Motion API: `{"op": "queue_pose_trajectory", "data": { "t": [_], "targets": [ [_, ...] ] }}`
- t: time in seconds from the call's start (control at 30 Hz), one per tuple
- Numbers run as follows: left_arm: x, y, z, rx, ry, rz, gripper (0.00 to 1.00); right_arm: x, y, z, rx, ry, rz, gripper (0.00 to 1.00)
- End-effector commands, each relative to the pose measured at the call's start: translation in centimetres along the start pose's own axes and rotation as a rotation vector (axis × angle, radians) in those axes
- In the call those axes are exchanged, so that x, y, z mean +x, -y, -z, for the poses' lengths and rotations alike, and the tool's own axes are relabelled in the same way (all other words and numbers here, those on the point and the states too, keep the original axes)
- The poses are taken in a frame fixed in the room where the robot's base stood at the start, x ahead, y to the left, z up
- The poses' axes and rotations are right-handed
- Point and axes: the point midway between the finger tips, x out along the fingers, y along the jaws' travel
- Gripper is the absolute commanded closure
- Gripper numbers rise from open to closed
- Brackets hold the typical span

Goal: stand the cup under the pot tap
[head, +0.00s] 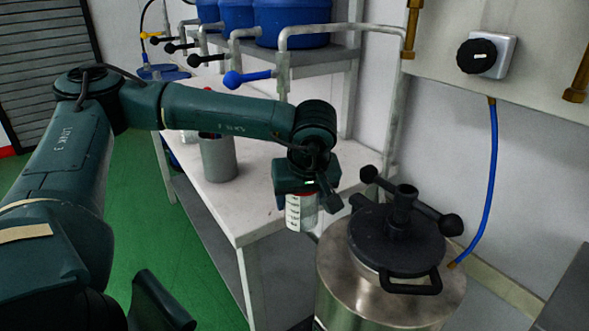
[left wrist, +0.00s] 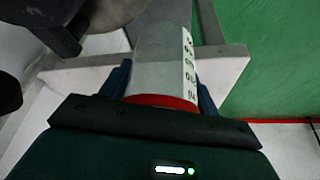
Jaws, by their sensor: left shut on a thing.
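The cup (head: 301,216) is clear with a red rim and a printed scale. My left gripper (head: 307,203) is shut on it, holding it in the air off the table's front right corner, left of the pot. In the left wrist view, the cup (left wrist: 160,60) lies between the two blue-grey fingers, its red rim close to the palm. The steel pot (head: 345,270) has a black lid with a knobbed clamp bar. I cannot make out a tap on the pot. The cup is apart from the pot in the head view.
A white table (head: 245,215) carries a grey canister (head: 219,158). Above it are pipe taps, one with a blue lever (head: 247,78), and blue tubs (head: 290,22) on a shelf. A blue hose (head: 493,180) hangs behind the pot. Green floor lies left of the table.

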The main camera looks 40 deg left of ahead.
Motion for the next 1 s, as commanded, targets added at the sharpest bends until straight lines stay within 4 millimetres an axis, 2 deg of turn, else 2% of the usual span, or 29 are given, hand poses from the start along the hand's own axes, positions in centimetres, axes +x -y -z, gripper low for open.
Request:
{"op": "queue_pose_trajectory", "data": {
  "t": [0.43,0.77,0.93,1.0],
  "targets": [
    [4.2,0.0,10.3,-0.006,-0.004,0.001,0.6,0.3,0.2,-0.5,-0.014,0.004,0.006,0.64],
    [5.6,0.0,13.5,-0.003,-0.002,0.0,0.6,0.5,0.3,-0.8,-0.02,0.009,0.008,0.64],
    [6.6,0.0,16.0,-0.003,-0.003,0.001,0.6,0.6,0.4,-1.2,-0.024,0.016,0.011,0.64],
    [7.6,0.1,15.5,0.001,-0.001,0.002,0.6,0.8,0.4,-1.6,-0.029,0.014,0.01,0.64]
  ]
}}
